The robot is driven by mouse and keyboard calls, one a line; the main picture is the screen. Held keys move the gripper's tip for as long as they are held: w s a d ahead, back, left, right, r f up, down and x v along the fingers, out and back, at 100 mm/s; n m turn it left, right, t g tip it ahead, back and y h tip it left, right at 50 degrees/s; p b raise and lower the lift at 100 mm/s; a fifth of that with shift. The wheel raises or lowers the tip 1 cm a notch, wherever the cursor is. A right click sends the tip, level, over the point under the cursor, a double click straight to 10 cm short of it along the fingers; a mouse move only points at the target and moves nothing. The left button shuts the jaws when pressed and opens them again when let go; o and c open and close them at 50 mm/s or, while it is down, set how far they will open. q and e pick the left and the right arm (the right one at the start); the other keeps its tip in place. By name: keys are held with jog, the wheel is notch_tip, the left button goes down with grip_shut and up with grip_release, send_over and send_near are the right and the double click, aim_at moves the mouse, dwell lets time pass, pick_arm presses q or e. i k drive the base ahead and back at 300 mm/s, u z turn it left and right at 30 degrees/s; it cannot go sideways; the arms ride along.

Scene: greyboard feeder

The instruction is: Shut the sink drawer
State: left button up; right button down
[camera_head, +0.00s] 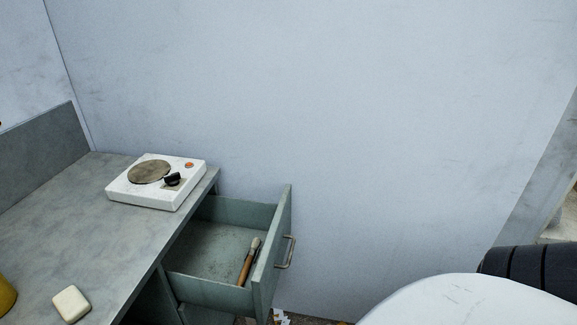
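The drawer (210,291) is a grey-green box pulled well out from under the counter, to the right of the counter's edge. Its front panel (273,250) faces right and carries a metal bar handle (287,252). A brush with a wooden handle (246,268) lies inside, close to the front panel. Neither of my grippers shows in the head view, and nothing touches the drawer or its handle. No sink is visible.
The grey counter (95,235) bears a white hot plate (150,200) with a round burner, a pale soap-like block (71,304) and a partly cut-off yellow object (5,296). A plain pale wall (330,110) stands behind. Small scraps (281,317) lie below the drawer.

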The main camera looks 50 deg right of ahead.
aim_at(203, 266)
jog(key=k, duration=0.45)
jog(key=z, duration=0.9)
jog(key=i, duration=1)
